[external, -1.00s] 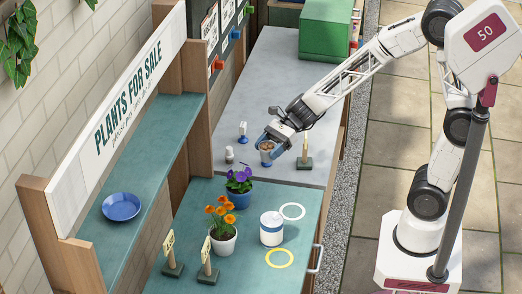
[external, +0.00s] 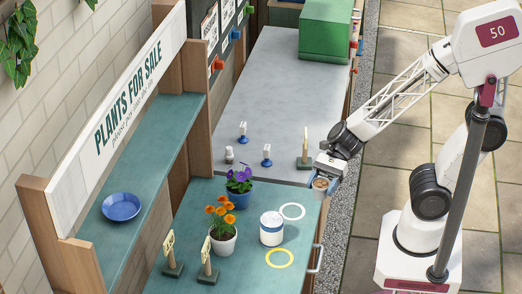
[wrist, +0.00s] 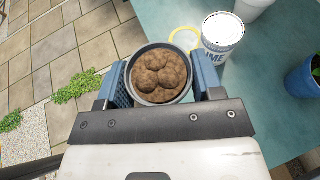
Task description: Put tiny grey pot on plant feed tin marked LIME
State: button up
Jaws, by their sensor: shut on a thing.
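My gripper (external: 322,180) is shut on the tiny grey pot (external: 320,185), which is upright and filled with brown lumps. In the wrist view the pot (wrist: 137,82) sits between the blue fingers of my gripper (wrist: 160,85). The plant feed tin (external: 271,231) is white with a blue band and stands on the teal table, lower left of my gripper. In the wrist view the tin (wrist: 219,42) shows part of its lettering, "IME", beyond the pot to the right. The pot is apart from the tin, near the bench's right edge.
A white ring (external: 303,214) and a yellow ring (external: 291,262) mark the teal table. Orange flowers in a white pot (external: 222,246) and purple flowers in a blue pot (external: 239,200) stand left of the tin. A wooden post (external: 305,145) stands behind my gripper.

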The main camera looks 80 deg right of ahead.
jog(key=shift+s+a, duration=0.15)
jog(key=shift+s, duration=0.2)
jog(key=shift+w, duration=0.15)
send_over(272, 218)
jog(key=shift+f, duration=0.75)
jog(key=shift+f, duration=0.15)
dwell(0.3)
jog(key=shift+f, duration=1.65)
jog(key=shift+f, duration=0.15)
jog(key=o, duration=1)
jog(key=shift+c, duration=0.2)
